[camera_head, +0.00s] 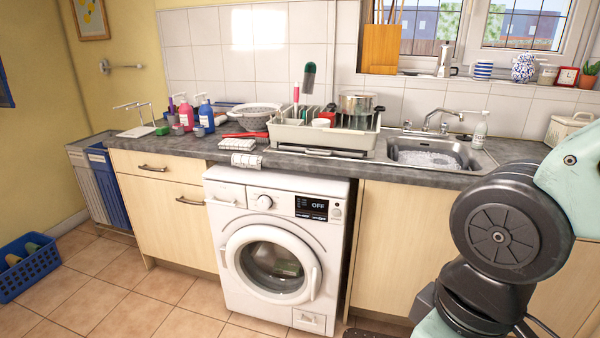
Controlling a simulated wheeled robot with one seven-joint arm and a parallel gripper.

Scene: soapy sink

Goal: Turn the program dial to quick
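The washing machine (215,255) stands under the worktop in the middle of the view, white, with its round door (272,265) closed. Its white round program dial (264,202) is on the upper front panel, left of the dark display (311,207), which reads OFF. The dial's markings are too small to read, so I cannot tell which program it points at. Part of my arm shows at the right, well away from the dial. My gripper is outside the view.
A dish rack (290,135) and a soapy sink (435,158) are on the worktop above. A folded cloth (245,160) hangs over the worktop's front edge above the machine. A blue basket (30,268) is on the floor at left. The tiled floor before the machine's left side is clear.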

